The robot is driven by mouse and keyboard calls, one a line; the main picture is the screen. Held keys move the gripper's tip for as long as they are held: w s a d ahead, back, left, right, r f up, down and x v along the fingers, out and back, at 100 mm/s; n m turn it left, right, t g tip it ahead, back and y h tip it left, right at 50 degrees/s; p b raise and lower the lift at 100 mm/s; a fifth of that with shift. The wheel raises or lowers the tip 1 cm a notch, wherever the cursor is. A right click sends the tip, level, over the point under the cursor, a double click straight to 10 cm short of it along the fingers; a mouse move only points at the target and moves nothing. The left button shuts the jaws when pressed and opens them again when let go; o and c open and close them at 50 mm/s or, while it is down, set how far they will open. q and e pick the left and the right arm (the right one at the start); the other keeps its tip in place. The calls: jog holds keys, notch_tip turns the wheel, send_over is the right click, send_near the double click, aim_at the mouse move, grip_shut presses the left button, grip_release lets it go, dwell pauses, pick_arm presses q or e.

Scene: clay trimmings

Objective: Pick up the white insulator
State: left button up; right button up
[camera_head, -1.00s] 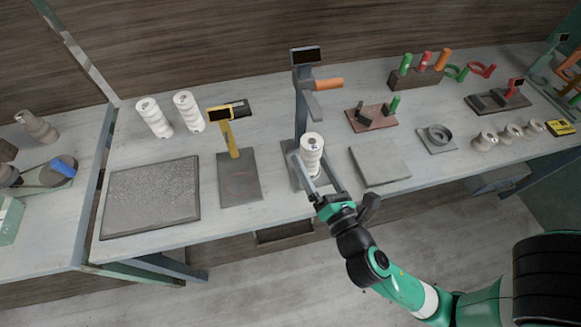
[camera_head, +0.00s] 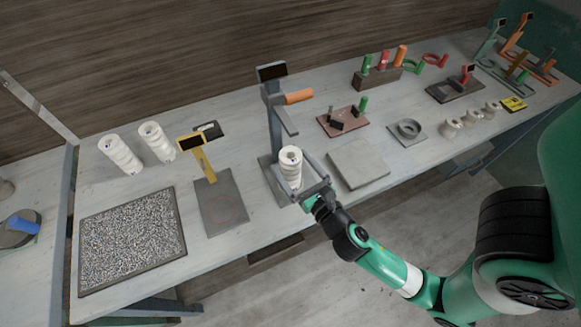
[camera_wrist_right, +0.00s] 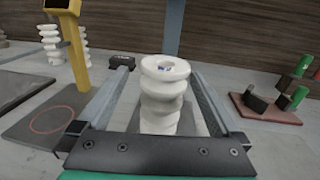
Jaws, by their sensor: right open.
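A white ribbed insulator (camera_head: 290,166) stands upright on the grey base of a press-like stand (camera_head: 273,115). My right gripper (camera_head: 296,174) is open, with its fingers reaching along both sides of this insulator. In the right wrist view the insulator (camera_wrist_right: 162,95) stands between the two spread fingers, with a visible gap on each side. Its lower end is hidden behind the gripper's palm bar. Two more white insulators, one on the left (camera_head: 120,155) and one on the right (camera_head: 157,142), stand at the table's back left. My left gripper is not in view.
A speckled mat (camera_head: 131,238) and a yellow gauge on a grey plate (camera_head: 222,207) lie to the left. A bare grey slab (camera_head: 358,164) lies to the right. Beyond it are a reddish board (camera_head: 343,121), a ring on a plate (camera_head: 408,130) and several small pale insulators (camera_head: 472,116).

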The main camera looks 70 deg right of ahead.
aim_at(284, 152)
jog(key=x, duration=0.5)
jog(key=shift+s+d+f, duration=0.1)
jog(key=shift+d+f, duration=0.1)
jog(key=shift+d, duration=0.1)
grip_shut()
